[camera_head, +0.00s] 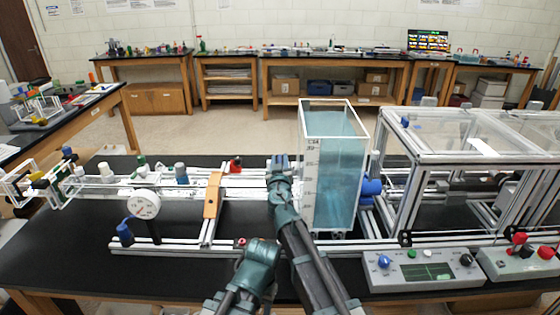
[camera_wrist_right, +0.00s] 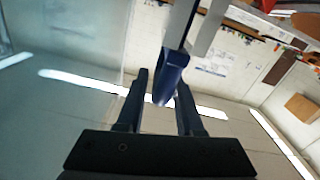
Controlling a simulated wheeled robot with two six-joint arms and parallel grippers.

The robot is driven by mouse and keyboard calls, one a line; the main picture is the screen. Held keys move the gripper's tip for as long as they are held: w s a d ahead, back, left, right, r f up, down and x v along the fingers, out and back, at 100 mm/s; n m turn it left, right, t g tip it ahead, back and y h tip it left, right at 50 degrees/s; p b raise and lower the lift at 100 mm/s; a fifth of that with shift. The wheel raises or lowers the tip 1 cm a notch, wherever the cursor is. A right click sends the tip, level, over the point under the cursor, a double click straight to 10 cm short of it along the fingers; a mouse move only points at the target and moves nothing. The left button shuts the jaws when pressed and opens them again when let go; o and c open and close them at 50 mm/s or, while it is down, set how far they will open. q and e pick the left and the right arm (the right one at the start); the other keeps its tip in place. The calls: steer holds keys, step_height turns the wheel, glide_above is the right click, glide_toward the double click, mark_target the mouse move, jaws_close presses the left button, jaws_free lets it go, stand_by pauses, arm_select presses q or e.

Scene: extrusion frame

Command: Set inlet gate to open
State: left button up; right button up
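My right gripper (camera_head: 279,162) reaches out over the bench just left of the clear water tank (camera_head: 335,180). In the right wrist view its two dark fingers (camera_wrist_right: 160,98) are apart. A dark blue handle (camera_wrist_right: 172,72) on a pale grey bar hangs between them, closer to the right finger; contact cannot be told. I cannot tell for certain that this handle belongs to the inlet gate. In the head view the gripper covers that spot. A folded teal link of my left arm shows at the bottom; its gripper is not seen.
The tank wall stands close to my right gripper. To the left are an orange bracket (camera_head: 212,195), a round gauge (camera_head: 144,204) and aluminium rails (camera_head: 165,249). A framed clear enclosure (camera_head: 465,135) stands right, with a control box (camera_head: 425,271) in front.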

jaws_close()
stand_by(1.1)
